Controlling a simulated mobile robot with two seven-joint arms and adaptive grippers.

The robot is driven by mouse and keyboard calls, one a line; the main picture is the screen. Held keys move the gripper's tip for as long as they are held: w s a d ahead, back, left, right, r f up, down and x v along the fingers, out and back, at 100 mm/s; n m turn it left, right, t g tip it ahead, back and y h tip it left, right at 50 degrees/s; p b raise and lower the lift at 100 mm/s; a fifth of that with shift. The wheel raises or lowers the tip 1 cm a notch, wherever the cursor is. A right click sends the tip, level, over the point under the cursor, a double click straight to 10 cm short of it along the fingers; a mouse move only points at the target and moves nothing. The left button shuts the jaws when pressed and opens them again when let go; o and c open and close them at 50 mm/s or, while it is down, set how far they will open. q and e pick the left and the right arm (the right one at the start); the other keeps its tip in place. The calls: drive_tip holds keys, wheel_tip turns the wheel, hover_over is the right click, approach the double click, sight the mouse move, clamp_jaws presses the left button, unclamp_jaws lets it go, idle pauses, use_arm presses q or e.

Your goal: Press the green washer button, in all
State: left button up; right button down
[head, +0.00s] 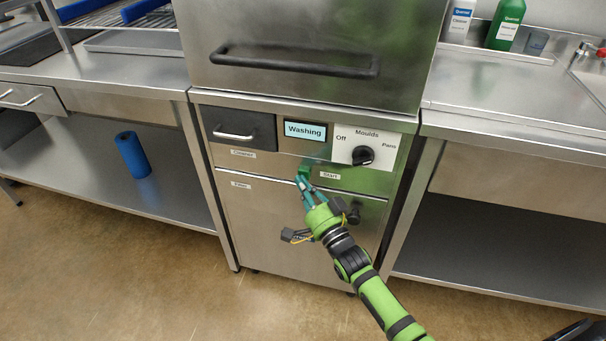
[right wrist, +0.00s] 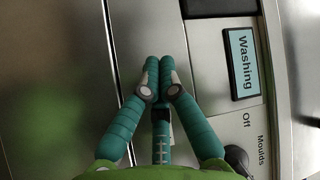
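The green washer button (head: 304,171) is on the steel front panel of the washer (head: 260,215), left of the "Start" label. My right gripper (head: 302,181) is at the button, its fingertips against or just in front of it; I cannot tell whether they touch. In the right wrist view the fingertips (right wrist: 153,64) are together with nothing between them, and the button is hidden. My left gripper is not in view.
The dial (head: 363,155), marked Off, Moulds and Pans, sits right of the display. A dark drawer (head: 238,128) is to its left. The washer hood (head: 310,40) with its long handle is above. A blue roll (head: 132,155) stands on the left lower shelf. Bottles (head: 506,25) stand at the back right.

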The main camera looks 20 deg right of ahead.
drive_tip(key=shift+s+a+p, duration=0.3)
drive_tip(key=shift+s+a, duration=0.1)
drive_tip(key=shift+s, duration=0.2)
drive_tip(key=s+a+p, duration=0.1)
drive_tip(key=s, duration=0.1)
drive_tip(key=s+a+p, duration=0.1)
drive_tip(key=s+a, duration=0.1)
drive_tip(key=shift+s, duration=0.1)
drive_tip(key=shift+d, duration=0.1)
idle(0.7)
